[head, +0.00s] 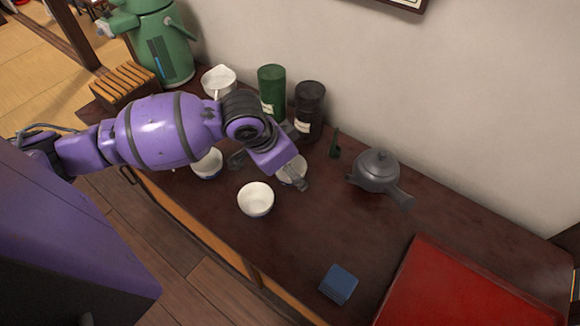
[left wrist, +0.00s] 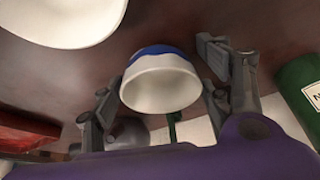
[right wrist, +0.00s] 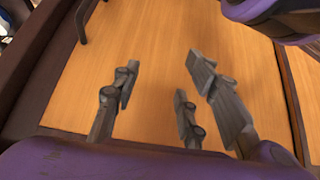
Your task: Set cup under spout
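A white cup (head: 293,172) stands on the dark counter, partly hidden behind my left gripper (head: 271,171). In the left wrist view this cup (left wrist: 160,88) has a blue band and lies between the open fingers, with gaps visible at its sides. Two more white cups stand nearby, one in front (head: 256,200) and one to the left (head: 208,163). A green dispenser pot (head: 172,50) with its spout at the left stands at the back left, beside a slatted wooden stand (head: 126,84). My right gripper (right wrist: 162,72) is open and empty.
A white pouring bowl (head: 218,80), a green canister (head: 271,88) and a dark canister (head: 309,105) line the wall. A grey teapot (head: 378,170), blue coasters (head: 339,283) and a red tray (head: 450,290) stand rightward.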

